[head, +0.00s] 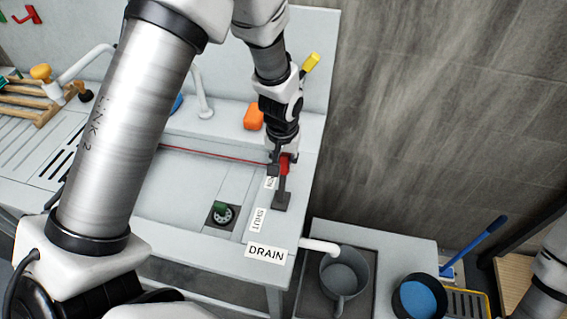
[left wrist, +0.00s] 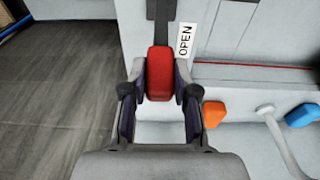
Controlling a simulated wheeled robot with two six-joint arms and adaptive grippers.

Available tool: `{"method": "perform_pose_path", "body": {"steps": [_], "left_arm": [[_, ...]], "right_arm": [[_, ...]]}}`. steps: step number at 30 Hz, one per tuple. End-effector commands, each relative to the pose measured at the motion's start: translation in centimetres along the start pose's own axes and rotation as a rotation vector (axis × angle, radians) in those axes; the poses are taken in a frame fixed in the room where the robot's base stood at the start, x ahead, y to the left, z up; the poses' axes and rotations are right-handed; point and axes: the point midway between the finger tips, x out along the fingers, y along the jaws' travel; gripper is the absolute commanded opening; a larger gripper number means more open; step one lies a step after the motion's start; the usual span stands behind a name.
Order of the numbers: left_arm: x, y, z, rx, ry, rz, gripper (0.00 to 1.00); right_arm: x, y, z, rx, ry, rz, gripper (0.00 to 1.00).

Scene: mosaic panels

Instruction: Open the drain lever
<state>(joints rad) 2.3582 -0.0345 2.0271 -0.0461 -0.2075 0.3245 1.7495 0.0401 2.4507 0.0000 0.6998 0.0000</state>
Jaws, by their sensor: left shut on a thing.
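The drain lever has a red handle (head: 285,162) on a dark grey arm (head: 281,190), at the right edge of the sink counter. My left gripper (head: 279,168) reaches down from above and is shut on the red handle. In the left wrist view the red handle (left wrist: 160,72) sits between the two fingertips (left wrist: 160,88). The lever's arm lies beside the OPEN label (left wrist: 185,40). The SHUT label (head: 257,219) and the DRAIN sign (head: 266,252) are nearer the front. My right gripper is not in view.
The sink basin has a drain hole (head: 222,214) with a green thing at it. An orange block (head: 253,117) stands behind the lever. A grey mug (head: 345,275) stands under a white spout (head: 319,246), and a dark bowl with blue inside (head: 418,298) is right of it.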

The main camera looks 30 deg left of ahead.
Motion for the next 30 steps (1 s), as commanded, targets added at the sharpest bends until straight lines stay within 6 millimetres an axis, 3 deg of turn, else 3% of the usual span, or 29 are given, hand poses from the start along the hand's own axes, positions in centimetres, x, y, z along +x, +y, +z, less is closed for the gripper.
{"method": "perform_pose_path", "body": {"steps": [4,5,6,15,19,30], "left_arm": [[-0.1,-0.1,0.1,0.0,-0.005,-0.001,0.0],[-0.1,-0.1,0.1,0.0,-0.005,-0.001,0.4],[-0.1,-0.1,0.1,0.0,-0.005,-0.001,0.54],[-0.2,0.0,0.1,0.0,-0.005,-0.001,0.54],[-1.4,0.0,0.0,0.001,-0.003,-0.001,0.54],[-10.1,0.0,-0.1,0.0,-0.001,0.0,0.54]], "right_arm": [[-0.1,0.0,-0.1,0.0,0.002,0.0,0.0],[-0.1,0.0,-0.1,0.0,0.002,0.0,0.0],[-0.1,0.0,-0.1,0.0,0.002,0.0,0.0],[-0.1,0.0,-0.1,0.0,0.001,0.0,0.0],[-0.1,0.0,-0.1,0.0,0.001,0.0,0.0],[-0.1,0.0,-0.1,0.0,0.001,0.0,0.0]]}}
